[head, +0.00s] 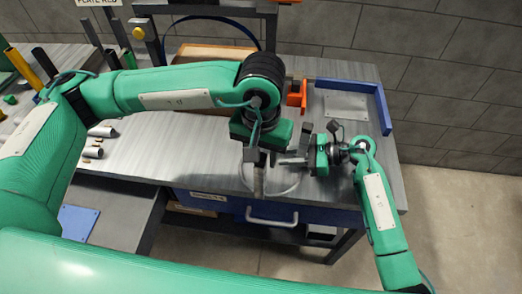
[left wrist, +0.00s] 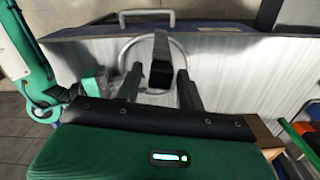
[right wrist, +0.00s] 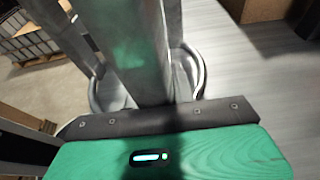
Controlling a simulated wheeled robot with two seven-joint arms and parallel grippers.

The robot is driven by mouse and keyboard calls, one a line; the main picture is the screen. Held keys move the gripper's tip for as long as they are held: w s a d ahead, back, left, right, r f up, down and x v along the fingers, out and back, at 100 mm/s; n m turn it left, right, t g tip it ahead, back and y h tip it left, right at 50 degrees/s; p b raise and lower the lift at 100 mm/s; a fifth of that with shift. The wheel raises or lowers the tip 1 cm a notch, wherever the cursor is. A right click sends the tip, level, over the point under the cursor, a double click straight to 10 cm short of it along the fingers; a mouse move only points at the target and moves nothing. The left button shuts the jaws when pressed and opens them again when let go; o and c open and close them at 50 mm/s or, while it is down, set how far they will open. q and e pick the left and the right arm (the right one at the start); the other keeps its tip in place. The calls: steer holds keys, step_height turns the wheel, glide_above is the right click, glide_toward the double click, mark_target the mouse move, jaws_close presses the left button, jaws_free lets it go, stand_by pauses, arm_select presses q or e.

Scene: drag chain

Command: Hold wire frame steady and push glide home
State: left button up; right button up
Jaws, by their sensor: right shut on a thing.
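A grey upright bar (head: 258,184) with a dark square end stands by a thin round ring (head: 296,186) near the table's front edge. I cannot tell which part is the wire frame or the glide. My left gripper (head: 260,157) is above, fingers pointing down; in the left wrist view the dark bar end (left wrist: 160,65) lies between its separated fingers, with gaps showing. My right gripper (head: 283,161) reaches in from the right and is shut on a grey bar (right wrist: 130,50), which largely fills the right wrist view and hides its contact. The ring (right wrist: 198,75) shows behind it.
A blue corner edge (head: 383,108) and a pale flat plate (head: 345,106) lie at the table's back right. An orange part (head: 297,96) stands behind the grippers. A drawer handle (head: 272,217) is below the front edge.

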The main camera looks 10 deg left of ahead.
arm_select(q)
steer(key=shift+o, duration=0.5)
steer(key=shift+r, duration=0.1)
steer(key=shift+r, duration=0.3)
step_height(320, 180, up, 11)
steer(key=shift+r, duration=0.1)
steer(key=shift+c, duration=0.5)
steer(key=shift+n, duration=0.3)
steer(key=c, duration=0.7)
steer(key=shift+n, duration=0.3)
jaws_close()
steer(key=shift+s+f+n, duration=0.1)
steer(key=shift+f+n, duration=1.15)
steer(key=shift+n, duration=0.95)
steer(key=shift+s+f+n, duration=0.1)
steer(key=shift+f+n, duration=1.1)
steer(key=shift+n, duration=1)
steer(key=shift+f+n, duration=1.25)
steer(key=shift+n, duration=0.95)
